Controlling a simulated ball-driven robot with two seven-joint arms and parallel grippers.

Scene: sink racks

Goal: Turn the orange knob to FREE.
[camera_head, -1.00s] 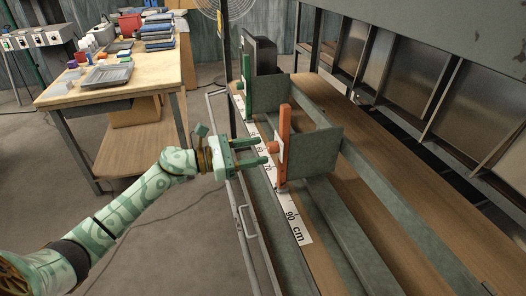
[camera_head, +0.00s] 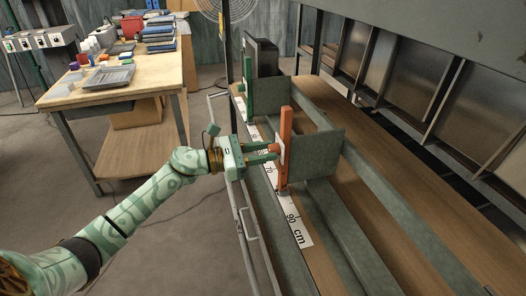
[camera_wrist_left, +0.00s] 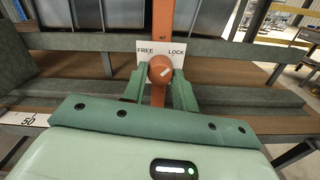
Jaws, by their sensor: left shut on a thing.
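The orange knob (camera_wrist_left: 160,69) sits on an orange upright bar (camera_wrist_left: 162,22), in front of a white plate (camera_wrist_left: 146,61) reading FREE at left and LOCK at right. A short pale mark on the knob's face lies right of its centre, toward the LOCK side. My left gripper (camera_wrist_left: 159,84) is shut on the knob, one green finger on each side. In the head view my left gripper (camera_head: 272,152) reaches the bar (camera_head: 286,130) from the left, and its fingers partly hide the knob (camera_head: 274,148). My right gripper is not in view.
A ruler strip marked in cm (camera_head: 296,226) runs along the rack's front edge. A green upright (camera_head: 249,85) stands farther back. A metal rail with handles (camera_head: 246,222) lies below my left wrist. A cluttered workbench (camera_head: 70,103) stands at the left.

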